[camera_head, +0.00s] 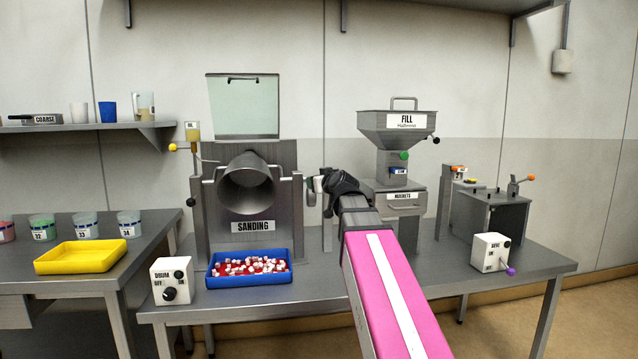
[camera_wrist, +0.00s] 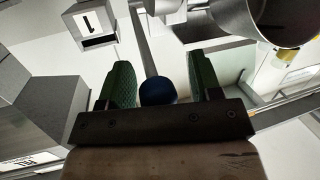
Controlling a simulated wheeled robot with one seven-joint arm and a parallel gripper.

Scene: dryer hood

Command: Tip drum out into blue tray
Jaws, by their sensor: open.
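The grey drum (camera_head: 247,185) hangs in the frame of the SANDING machine, with its open mouth toward the front. Its inside looks empty from here, though the depths are dark. The blue tray (camera_head: 213,281) sits on the bench below the mouth and holds many small red and white pieces. My gripper (camera_head: 321,184) is just right of the machine's frame. In the wrist view my gripper (camera_wrist: 160,72) is open, its two green fingers on either side of a dark blue ball knob (camera_wrist: 157,91), with gaps to it. The drum also shows at top right there (camera_wrist: 270,18).
A white DRUM switch box (camera_head: 171,281) stands left of the blue tray. A yellow tray (camera_head: 80,257) and several beakers are on the left table. The FILL hopper (camera_head: 398,130) and another switch box (camera_head: 491,253) stand to the right. Bare bench lies in front of the hopper.

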